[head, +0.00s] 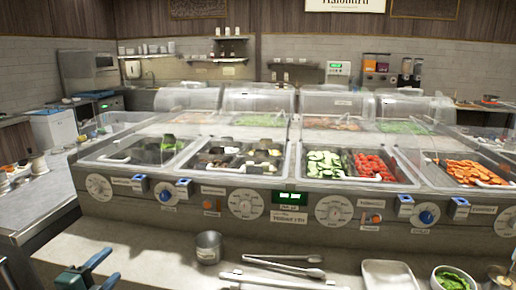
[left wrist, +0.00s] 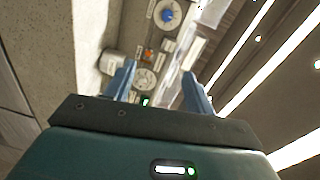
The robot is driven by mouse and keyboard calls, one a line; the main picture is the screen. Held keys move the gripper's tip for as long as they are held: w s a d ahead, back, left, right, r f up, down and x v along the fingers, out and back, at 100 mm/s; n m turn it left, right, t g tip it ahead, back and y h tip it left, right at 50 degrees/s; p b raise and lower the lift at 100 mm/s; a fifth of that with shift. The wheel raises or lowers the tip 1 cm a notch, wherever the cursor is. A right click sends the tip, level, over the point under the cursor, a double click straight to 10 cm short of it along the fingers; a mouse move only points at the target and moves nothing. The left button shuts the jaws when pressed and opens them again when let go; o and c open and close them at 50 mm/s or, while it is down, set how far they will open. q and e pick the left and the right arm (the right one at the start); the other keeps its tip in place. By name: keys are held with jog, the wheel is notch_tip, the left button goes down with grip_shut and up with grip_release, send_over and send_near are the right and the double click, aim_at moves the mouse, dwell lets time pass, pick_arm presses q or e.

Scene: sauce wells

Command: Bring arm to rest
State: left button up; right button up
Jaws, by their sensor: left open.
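My left gripper (head: 106,270) is at the bottom left of the head view, in front of the steel counter. Its two blue fingers are apart with nothing between them. The left wrist view also shows the open gripper (left wrist: 160,82), with the knob panel of the sauce station beyond the fingers. My right gripper does not show clearly in the head view; only a dark sliver is at the right edge.
The sauce-well station (head: 330,195) with food pans and dials spans the middle. On the counter before it are a metal cup (head: 208,248), tongs (head: 285,262), a white tray (head: 388,274) and a bowl of greens (head: 452,280). A side counter (head: 40,195) is left.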

pick_arm(q)
jog(key=s+d+f+n+g, duration=0.3)
jog(key=s+d+f+n, duration=0.45)
jog(key=d+f, duration=0.4)
jog(key=s+d+f+n+g+h+p, duration=0.1)
jog(key=s+d+f+n, duration=0.2)
jog(key=s+d, duration=0.2)
jog(key=s+d+f+n+g+h, duration=0.1)
jog(key=s+d+f+n+g, duration=0.1)
jog(key=d, duration=0.5)
jog(key=s+f+n, duration=0.1)
jog(key=s+n, duration=0.1)
jog(key=s, duration=0.1)
jog(key=shift+s+d+p, duration=0.15)
jog(key=shift+s+p, duration=0.2)
